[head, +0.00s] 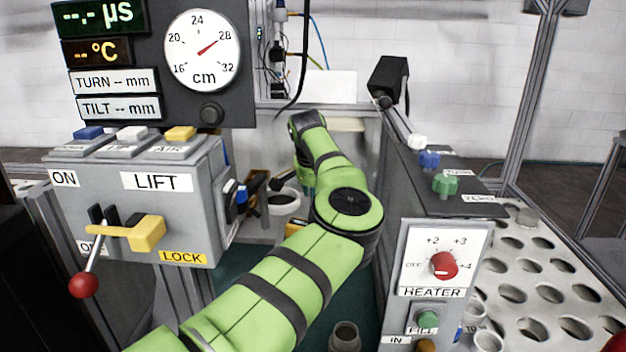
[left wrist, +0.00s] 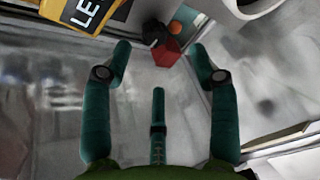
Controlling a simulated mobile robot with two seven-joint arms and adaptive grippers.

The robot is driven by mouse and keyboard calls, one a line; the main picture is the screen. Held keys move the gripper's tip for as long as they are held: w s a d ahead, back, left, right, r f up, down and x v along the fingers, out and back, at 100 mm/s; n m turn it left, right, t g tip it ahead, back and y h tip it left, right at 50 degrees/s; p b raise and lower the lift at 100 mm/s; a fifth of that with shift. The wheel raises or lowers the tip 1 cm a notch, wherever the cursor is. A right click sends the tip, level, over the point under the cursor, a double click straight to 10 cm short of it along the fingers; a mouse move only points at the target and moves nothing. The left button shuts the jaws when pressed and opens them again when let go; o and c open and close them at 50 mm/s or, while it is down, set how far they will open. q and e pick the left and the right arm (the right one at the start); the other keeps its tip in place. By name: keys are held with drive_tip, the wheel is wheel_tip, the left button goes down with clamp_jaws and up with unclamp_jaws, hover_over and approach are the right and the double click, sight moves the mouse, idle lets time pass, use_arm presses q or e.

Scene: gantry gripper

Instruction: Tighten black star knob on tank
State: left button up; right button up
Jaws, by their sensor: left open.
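In the left wrist view, a small black knob-like part (left wrist: 154,33) sits just beyond my left gripper (left wrist: 160,56), next to a red faceted piece (left wrist: 167,53). I cannot make out a star shape, so I cannot tell if it is the star knob. The gripper's teal fingers are spread, with nothing between them. In the head view my green left arm reaches to the back, and its gripper is mostly hidden behind the arm. The tank cannot be clearly identified. My right gripper is not in view.
The grey LIFT box (head: 150,222) with a yellow lock and red-ended lever stands left of my arm. The HEATER panel (head: 440,262) with a red dial stands right. A perforated rack (head: 512,292) is at far right. A yellow lettered block (left wrist: 85,12) lies near the left finger.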

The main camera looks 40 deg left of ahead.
use_arm(q)
drive_tip(key=r+m+p, duration=0.1)
drive_tip(key=m+p, duration=0.2)
drive_tip(key=m, duration=0.9)
drive_tip(key=s+r+m+h+p, duration=0.1)
drive_tip(key=m+p, duration=0.2)
drive_tip(key=m, duration=0.8)
drive_tip(key=r+m+p, duration=0.2)
drive_tip(key=m+p, duration=0.2)
drive_tip(key=m, duration=0.8)
drive_tip(key=shift+s+m+t, duration=0.3)
